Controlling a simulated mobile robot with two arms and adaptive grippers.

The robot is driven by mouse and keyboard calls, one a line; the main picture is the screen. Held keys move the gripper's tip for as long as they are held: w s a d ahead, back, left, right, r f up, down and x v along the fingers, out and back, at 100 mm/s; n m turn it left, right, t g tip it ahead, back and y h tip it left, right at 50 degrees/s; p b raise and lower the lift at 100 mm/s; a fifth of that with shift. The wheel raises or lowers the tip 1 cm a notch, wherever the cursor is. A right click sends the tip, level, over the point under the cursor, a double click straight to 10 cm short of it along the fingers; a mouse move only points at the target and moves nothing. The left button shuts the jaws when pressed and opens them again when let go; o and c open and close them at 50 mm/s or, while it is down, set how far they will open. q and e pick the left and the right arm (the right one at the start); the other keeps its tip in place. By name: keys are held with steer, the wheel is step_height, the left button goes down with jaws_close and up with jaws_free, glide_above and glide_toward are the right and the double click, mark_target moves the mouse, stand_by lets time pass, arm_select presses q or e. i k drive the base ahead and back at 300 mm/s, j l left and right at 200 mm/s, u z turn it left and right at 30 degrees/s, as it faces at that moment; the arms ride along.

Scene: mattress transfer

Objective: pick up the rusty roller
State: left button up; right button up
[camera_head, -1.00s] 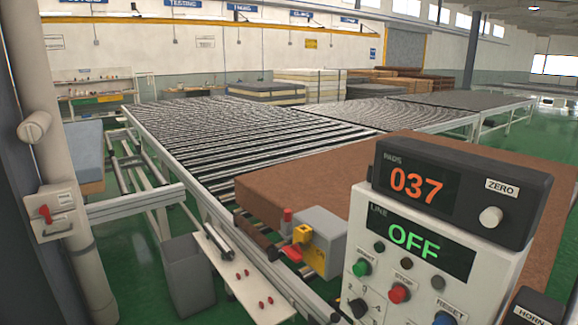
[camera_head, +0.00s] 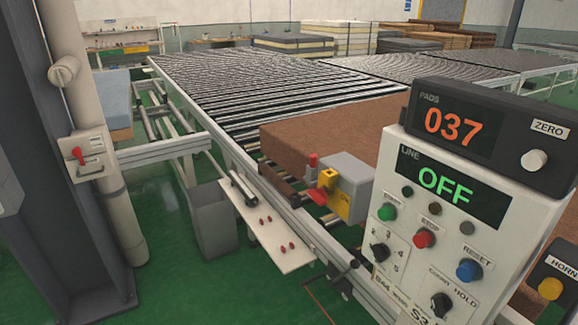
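A dark brown, rusty-looking roller (camera_head: 281,184) lies at the near left end of the roller conveyor (camera_head: 225,145), beside the brown mattress-like pad (camera_head: 335,128). Its far end meets the pad's edge, and its near end is close to the conveyor's side rail. A clean grey roller (camera_head: 244,189) lies on the white shelf (camera_head: 262,225) fixed to the conveyor's outer side. Neither of my grippers shows in this view.
A grey box with red and yellow parts (camera_head: 347,185) sits on the rail right of the brown roller. The control panel (camera_head: 440,215), reading OFF and 037, fills the right foreground. Green floor (camera_head: 185,285) is open at lower left.

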mark_target(273, 178)
steer(key=i+j+z, duration=0.1)
steer(key=z, duration=0.25)
steer(key=i+j+z, duration=0.1)
steer(key=z, duration=0.25)
steer(key=j+z, duration=0.2)
steer(key=z, duration=0.15)
steer(key=i+j+z, duration=0.15)
steer(key=j, duration=0.5)
steer(key=i+j+z, duration=0.2)
steer(key=j, duration=0.45)
steer(key=i+j+z, duration=0.15)
steer(key=j, duration=0.55)
steer(key=j+z, duration=0.2)
steer(key=j, duration=0.5)
